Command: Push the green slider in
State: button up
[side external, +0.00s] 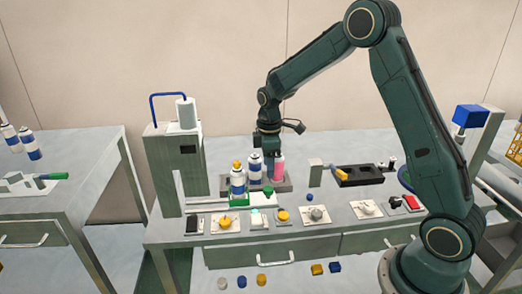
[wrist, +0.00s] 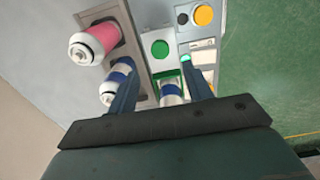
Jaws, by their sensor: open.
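A green piece (side external: 238,202), which looks like the slider, sits at the base of a blue-banded can (side external: 238,184) with an orange top, in front of the grey machine. In the wrist view green edging (wrist: 181,74) shows around a blue-banded can (wrist: 171,97). My gripper (side external: 268,156) is above the rack of cans, behind and right of the green piece. In the wrist view my gripper (wrist: 165,88) is open, with its fingers apart on either side of that can. Whether they touch anything I cannot tell.
A pink can (side external: 279,168) and a blue-banded can (side external: 255,168) stand in the grey rack (side external: 285,185) by my gripper. The grey machine (side external: 176,160) stands at left.

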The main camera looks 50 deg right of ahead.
aim_at(268, 188)
notch_tip(268, 188, down, 8)
jog(key=shift+f, duration=0.1)
dwell(0.4)
jog(key=shift+c, duration=0.2)
grip_shut()
